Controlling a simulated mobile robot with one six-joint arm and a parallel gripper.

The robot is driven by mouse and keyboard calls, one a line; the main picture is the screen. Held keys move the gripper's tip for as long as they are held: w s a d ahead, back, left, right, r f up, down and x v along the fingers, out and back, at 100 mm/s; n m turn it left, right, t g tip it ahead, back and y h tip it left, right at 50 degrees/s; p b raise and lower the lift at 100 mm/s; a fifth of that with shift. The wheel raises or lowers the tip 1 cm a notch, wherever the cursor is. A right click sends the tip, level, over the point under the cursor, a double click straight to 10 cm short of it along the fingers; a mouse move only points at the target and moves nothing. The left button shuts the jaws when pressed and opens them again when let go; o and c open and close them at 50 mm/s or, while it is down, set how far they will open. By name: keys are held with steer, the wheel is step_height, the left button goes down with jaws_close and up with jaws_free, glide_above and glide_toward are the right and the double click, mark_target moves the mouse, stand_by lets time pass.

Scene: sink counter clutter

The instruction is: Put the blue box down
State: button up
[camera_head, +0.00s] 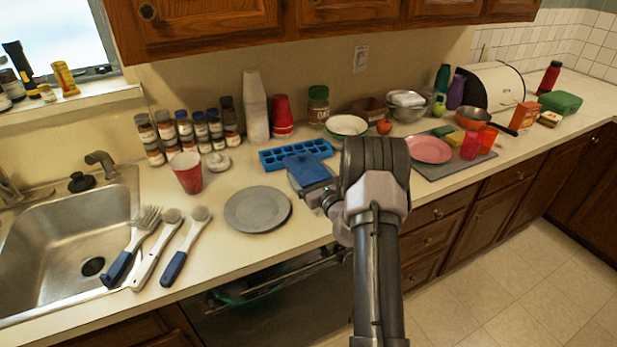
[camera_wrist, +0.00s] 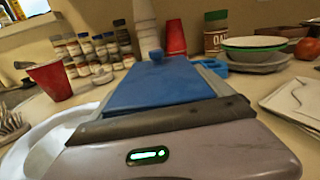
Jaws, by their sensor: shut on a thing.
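The blue box (camera_head: 305,169) is at the end of my arm in the head view, just in front of the blue ice cube tray (camera_head: 272,158). In the wrist view the blue box (camera_wrist: 160,84) extends away from my gripper (camera_wrist: 160,122), with its blue top up and a grey edge along its side. My gripper (camera_head: 322,192) is shut on the near end of the box. The wrist partly hides the box in the head view. I cannot tell whether its underside touches the counter.
A grey plate (camera_head: 257,209) lies left of the box on the counter (camera_head: 225,265). A red cup (camera_head: 187,173), several spice jars (camera_head: 165,125) and stacked white cups (camera_head: 254,110) stand farther left and back. A green-rimmed bowl (camera_head: 347,126) is behind my arm, and a pink plate (camera_head: 429,149) is right.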

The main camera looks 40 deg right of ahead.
steer(key=shift+r, duration=0.6)
steer(key=r+p+v, duration=0.1)
steer(key=p+v, duration=0.1)
steer(key=v, duration=1.4)
steer(key=shift+r, duration=0.2)
